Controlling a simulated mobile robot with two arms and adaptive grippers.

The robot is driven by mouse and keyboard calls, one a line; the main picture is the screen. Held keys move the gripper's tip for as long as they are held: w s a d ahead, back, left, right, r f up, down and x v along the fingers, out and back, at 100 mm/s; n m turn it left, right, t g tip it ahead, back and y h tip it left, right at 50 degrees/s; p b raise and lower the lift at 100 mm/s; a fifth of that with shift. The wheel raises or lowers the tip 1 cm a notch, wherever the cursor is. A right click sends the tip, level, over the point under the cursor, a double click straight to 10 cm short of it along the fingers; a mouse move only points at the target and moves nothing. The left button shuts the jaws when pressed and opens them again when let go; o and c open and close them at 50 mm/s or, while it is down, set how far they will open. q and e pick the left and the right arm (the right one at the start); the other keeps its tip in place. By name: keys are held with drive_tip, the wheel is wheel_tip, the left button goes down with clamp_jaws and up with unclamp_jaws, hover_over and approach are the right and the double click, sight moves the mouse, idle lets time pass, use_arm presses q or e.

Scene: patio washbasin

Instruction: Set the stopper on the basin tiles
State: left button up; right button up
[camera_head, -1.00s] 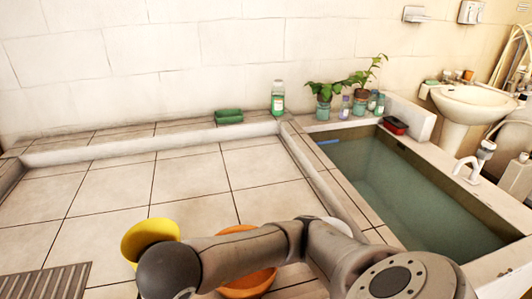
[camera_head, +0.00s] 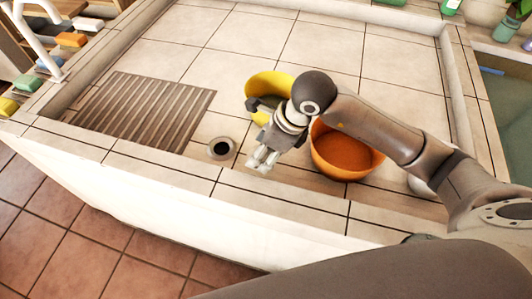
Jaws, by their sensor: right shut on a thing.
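My right gripper (camera_head: 264,160) reaches over the tiled basin from the right, pointing down toward the front rim. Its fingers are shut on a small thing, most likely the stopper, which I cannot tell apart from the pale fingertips. The basin tiles (camera_head: 240,38) are pale beige squares inside a raised rim. A round drain hole (camera_head: 221,148) with a dark centre lies just left of the fingertips. My left gripper is not in view.
A yellow bowl (camera_head: 262,84) stands tilted behind my right gripper, and an orange bowl (camera_head: 345,158) stands right of it. A ribbed grate (camera_head: 140,112) covers the left tiles. Bars and sponges (camera_head: 72,40) lie at far left. The back tiles are clear.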

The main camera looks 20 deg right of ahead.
sight(269, 152)
drive_tip(key=shift+w+d+f, duration=0.25)
drive_tip(key=shift+w+f, duration=0.1)
drive_tip(key=shift+f, duration=0.15)
drive_tip(key=shift+w+d+f, duration=0.15)
drive_tip(key=shift+w+f, duration=0.15)
drive_tip(key=shift+f, duration=0.1)
drive_tip(key=f, duration=0.3)
drive_tip(key=shift+w+d+f+p, duration=0.1)
drive_tip(key=shift+w+p, duration=0.1)
drive_tip(key=shift+p, duration=0.15)
drive_tip(key=shift+f, duration=0.25)
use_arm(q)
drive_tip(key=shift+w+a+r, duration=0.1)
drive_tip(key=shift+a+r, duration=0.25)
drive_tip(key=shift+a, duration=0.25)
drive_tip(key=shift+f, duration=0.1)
use_arm(e)
drive_tip(key=o, duration=1)
drive_tip(key=shift+f, duration=0.1)
